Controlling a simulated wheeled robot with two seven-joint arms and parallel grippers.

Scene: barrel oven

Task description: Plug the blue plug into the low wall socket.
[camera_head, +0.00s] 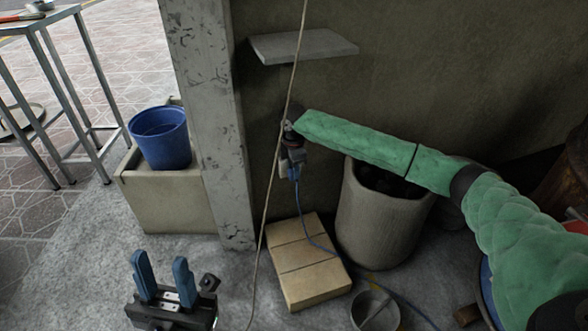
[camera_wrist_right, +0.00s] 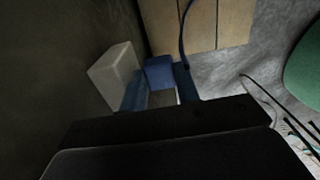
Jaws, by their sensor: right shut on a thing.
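The blue plug (camera_wrist_right: 159,72) sits between the fingertips of my right gripper (camera_wrist_right: 161,92), which is shut on it; a blue cable runs from it. The pale wall socket box (camera_wrist_right: 113,76) is on the wall just left of the plug in the wrist view. In the head view my right gripper (camera_head: 290,163) is low by the wall, with the plug (camera_head: 294,173) at its tip; the socket is mostly hidden there. I cannot tell whether the plug touches the socket. My left gripper (camera_head: 164,280) is open and empty, above the floor at the lower left.
Yellowish blocks (camera_head: 303,265) lie on the floor below the plug, with the blue cable across them. A large round pot (camera_head: 377,222) stands right of them. A concrete pillar (camera_head: 208,120) is to the left, a wall shelf (camera_head: 303,46) above. A thin cord hangs in front.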

